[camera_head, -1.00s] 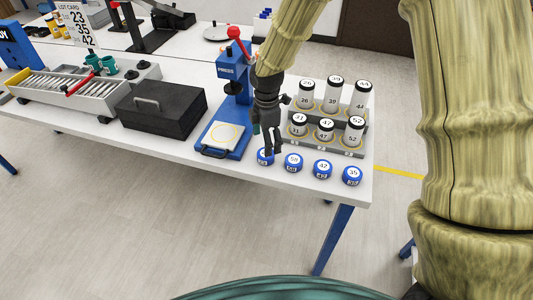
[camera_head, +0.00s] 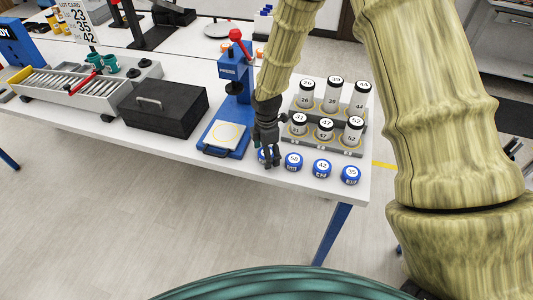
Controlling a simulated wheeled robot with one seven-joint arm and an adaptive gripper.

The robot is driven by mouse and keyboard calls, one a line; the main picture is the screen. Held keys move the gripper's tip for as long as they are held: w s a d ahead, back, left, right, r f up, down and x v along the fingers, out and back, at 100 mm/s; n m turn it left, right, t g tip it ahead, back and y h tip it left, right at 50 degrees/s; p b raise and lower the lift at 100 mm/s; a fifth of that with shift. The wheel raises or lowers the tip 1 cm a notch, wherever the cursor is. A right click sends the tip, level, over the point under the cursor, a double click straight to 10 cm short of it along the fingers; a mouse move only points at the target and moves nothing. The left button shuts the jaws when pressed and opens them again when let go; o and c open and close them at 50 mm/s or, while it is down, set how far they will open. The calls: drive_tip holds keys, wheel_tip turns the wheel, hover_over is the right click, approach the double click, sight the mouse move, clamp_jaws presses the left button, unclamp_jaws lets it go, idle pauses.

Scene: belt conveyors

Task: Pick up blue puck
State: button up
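Several blue pucks with white numbered tops sit in a row along the table's front right edge. The leftmost blue puck (camera_head: 262,157) is mostly hidden behind my gripper. The others, the puck marked 58 (camera_head: 293,161), the puck marked 42 (camera_head: 322,168) and the puck marked 35 (camera_head: 350,175), are in plain view. My gripper (camera_head: 268,160) points down at the leftmost puck, with its fingertips at or right beside it. The fingers are small and dark here, and I cannot tell whether they grip the puck.
A stepped rack (camera_head: 333,143) with numbered white cylinders stands just right of my gripper. A blue press (camera_head: 235,90) with a red handle is to the left, then a black box (camera_head: 164,106) and a grey tray (camera_head: 88,103). The white table (camera_head: 221,166) has a clear front strip.

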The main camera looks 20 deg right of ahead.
drive_tip(key=shift+f, duration=0.15)
drive_tip(key=c, duration=1.1)
drive_tip(key=shift+c, duration=0.2)
